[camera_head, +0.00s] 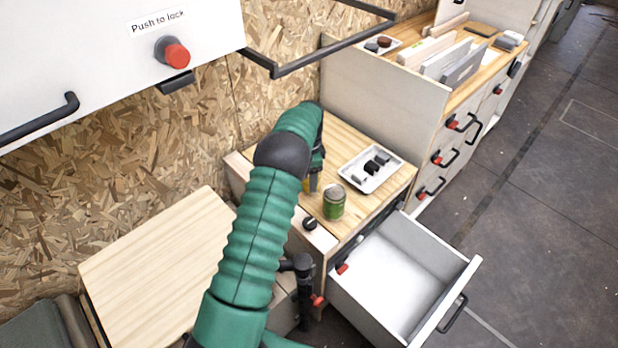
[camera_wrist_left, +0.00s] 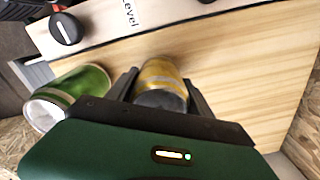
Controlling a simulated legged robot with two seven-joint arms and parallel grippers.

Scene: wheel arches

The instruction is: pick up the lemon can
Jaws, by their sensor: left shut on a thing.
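The lemon can (camera_wrist_left: 160,82) is yellow with a silvery band and sits between the two fingers of my left gripper (camera_wrist_left: 160,90) in the left wrist view. My left gripper is shut on it. In the head view the left gripper (camera_head: 315,183) is over the wooden counter, mostly hidden by my arm, and only a sliver of the yellow can (camera_head: 307,185) shows. I cannot tell whether the can is clear of the counter. My right gripper is not in view.
A green can (camera_head: 334,203) stands close beside the gripper; it also shows in the left wrist view (camera_wrist_left: 75,92). A white tray (camera_head: 352,182) with small dark items lies behind it. A wooden surface (camera_head: 155,265) at left is clear.

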